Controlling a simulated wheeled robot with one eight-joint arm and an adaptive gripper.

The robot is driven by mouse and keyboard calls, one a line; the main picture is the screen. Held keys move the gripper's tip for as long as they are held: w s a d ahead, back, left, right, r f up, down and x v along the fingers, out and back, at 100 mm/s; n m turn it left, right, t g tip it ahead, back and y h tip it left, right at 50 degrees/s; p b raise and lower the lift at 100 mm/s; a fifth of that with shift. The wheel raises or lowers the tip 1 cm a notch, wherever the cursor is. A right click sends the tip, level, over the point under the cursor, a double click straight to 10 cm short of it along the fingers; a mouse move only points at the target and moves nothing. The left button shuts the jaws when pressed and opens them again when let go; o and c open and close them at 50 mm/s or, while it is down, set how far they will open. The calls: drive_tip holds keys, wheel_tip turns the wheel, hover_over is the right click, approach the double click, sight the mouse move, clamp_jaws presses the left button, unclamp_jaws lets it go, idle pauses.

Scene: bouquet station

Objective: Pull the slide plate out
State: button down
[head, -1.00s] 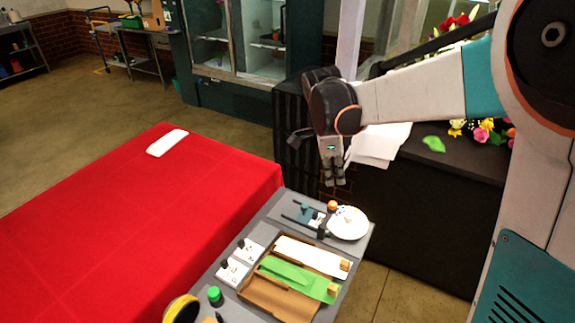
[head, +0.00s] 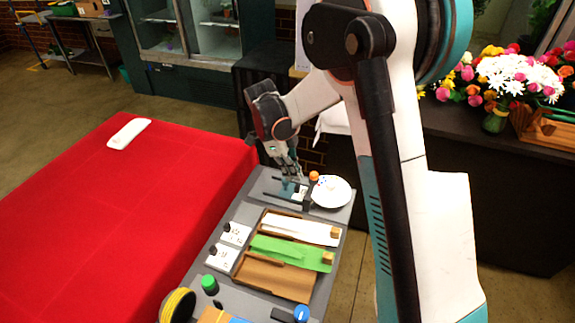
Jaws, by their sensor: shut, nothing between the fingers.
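A white round dish (head: 331,191) and an orange ball (head: 314,176) are close on the right. A brown tray (head: 275,278) with white and green strips lies nearer, beside white switch plates (head: 236,234). A red-covered table (head: 110,220) stands left.

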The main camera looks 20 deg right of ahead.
drive_tip(key=shift+b+x, duration=0.3)
drive_tip(key=shift+x, duration=1.1)
drive_tip(key=shift+r, duration=0.1)
drive_tip(key=w+a, duration=0.1)
drive_tip(key=a, duration=0.1)
drive_tip(key=w+a, duration=0.3)
drive_tip(key=a, duration=0.1)
drive_tip(key=shift+w+a, duration=0.1)
drive_tip(key=shift+w, duration=0.15)
